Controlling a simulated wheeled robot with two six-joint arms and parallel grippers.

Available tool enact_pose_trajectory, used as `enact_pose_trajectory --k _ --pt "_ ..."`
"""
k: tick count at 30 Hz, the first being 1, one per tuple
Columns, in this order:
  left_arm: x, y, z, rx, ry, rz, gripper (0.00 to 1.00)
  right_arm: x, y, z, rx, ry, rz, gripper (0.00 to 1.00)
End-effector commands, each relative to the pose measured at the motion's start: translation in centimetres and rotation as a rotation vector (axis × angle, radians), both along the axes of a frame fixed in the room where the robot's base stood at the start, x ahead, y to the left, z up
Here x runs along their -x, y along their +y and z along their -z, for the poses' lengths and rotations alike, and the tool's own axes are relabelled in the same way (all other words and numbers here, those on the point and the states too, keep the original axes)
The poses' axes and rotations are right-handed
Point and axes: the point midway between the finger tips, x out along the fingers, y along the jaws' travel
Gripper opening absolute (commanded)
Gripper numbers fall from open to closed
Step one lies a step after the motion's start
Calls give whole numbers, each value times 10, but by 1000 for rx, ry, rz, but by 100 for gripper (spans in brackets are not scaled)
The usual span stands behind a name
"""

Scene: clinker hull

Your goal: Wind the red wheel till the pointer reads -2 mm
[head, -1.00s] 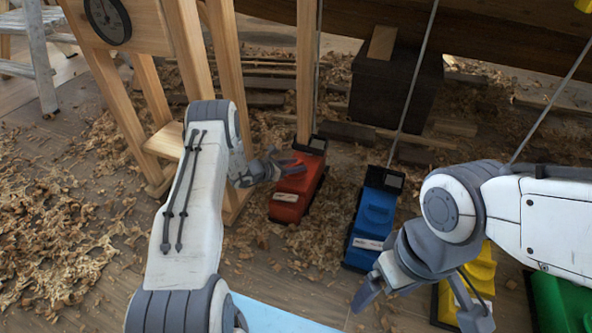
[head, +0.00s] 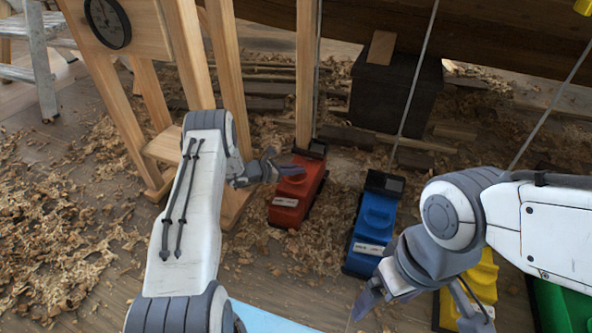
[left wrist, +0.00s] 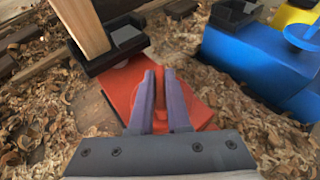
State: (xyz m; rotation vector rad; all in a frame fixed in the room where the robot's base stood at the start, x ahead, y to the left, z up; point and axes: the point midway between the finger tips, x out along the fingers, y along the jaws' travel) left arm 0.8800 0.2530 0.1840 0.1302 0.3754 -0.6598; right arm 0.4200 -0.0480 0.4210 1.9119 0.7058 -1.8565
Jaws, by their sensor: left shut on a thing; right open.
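The red jack unit (head: 289,208) stands on the floor under a wooden post. My left gripper (head: 283,168) reaches over its top from the left. In the left wrist view, my left gripper (left wrist: 160,78) is shut on a red part of the unit, apparently the red wheel (left wrist: 160,115), which the fingers mostly hide. The round dark dial (head: 107,22) is on a wooden board at the upper left; its pointer reading is too small to tell. My right gripper (head: 422,312) is open and empty at the lower right.
A blue unit (head: 372,225) stands right of the red one, with a yellow unit (head: 482,280) and a green unit (head: 563,305) further right. Wooden posts (head: 230,80) rise close to my left arm. A dark block (head: 392,95) stands behind. Shavings cover the floor.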

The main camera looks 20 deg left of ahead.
Motion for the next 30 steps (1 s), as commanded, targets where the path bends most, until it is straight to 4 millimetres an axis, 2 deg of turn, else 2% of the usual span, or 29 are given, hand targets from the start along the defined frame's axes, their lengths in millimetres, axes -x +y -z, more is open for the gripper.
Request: enact_pose_trajectory --k 8,9,11,23,26,30 --pt "0 0 0 -2 3 6 0 0 0 0 0 0 0 91" --pt "0 0 0 -2 3 6 23 0 0 0 0 0 0 91" --pt "0 0 0 -2 3 6 45 0 0 0 0 0 0 91" --pt "0 0 -5 -1 1 4 45 0 0 -5 0 0 0 91" --pt "0 0 -18 -1 1 4 45 0 0 -16 0 0 0 91" --pt "0 0 -45 -1 2 5 45 0 0 -38 0 0 0 91"
